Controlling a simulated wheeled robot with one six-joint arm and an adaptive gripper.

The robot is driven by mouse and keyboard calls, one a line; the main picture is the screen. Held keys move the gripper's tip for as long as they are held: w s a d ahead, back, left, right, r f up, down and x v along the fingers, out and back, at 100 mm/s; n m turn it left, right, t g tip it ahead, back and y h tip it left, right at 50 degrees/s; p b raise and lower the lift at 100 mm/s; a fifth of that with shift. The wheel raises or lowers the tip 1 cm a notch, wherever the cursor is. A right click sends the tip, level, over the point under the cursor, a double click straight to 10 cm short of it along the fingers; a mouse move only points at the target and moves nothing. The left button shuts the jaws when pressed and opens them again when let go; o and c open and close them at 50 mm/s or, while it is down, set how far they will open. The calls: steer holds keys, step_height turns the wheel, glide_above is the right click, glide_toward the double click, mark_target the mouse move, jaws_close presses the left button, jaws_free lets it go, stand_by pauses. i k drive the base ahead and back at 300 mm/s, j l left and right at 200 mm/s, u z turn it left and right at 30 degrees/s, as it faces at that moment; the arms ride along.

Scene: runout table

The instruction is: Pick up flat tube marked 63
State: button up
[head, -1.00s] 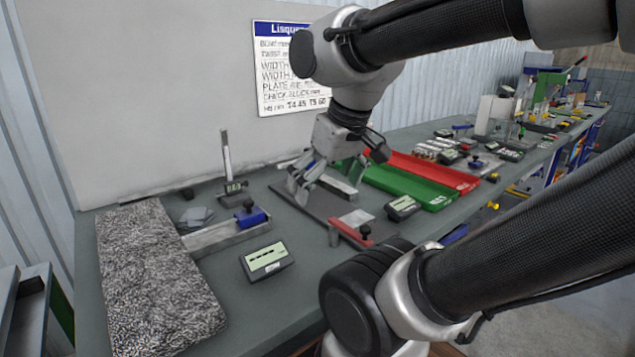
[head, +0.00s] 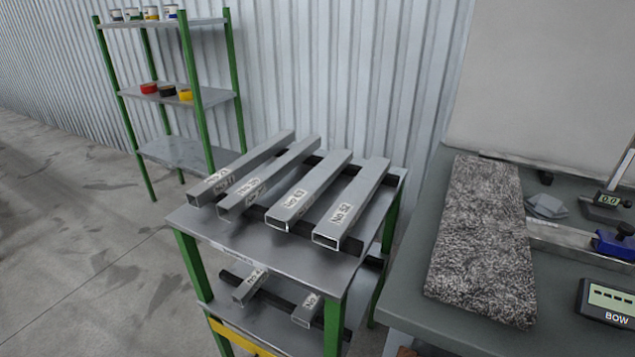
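Several grey square-section tubes lie side by side, slanting, on the top shelf of a green-legged rack (head: 260,255). The third tube from the left (head: 315,183) has a white label whose number looks like 63, though the print is small. The tube at its right (head: 353,204) has a label that looks like No 52. The second tube (head: 269,179) and the leftmost tube (head: 242,169) have labels I cannot read surely. The tubes rest across dark bars with gaps between them. My gripper is not in the current view.
Shorter tubes (head: 251,285) lie on the rack's lower shelf. A workbench (head: 405,310) with a mottled grey mat (head: 482,240) and a BOW display (head: 607,303) stands close at the right. A shelf unit (head: 185,153) stands behind left. The floor at left is clear.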

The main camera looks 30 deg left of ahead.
mark_target(284, 216)
steer(key=k+l, duration=0.15)
steer(key=k, duration=0.25)
steer(key=k+u, duration=0.1)
steer(key=u, duration=1.65)
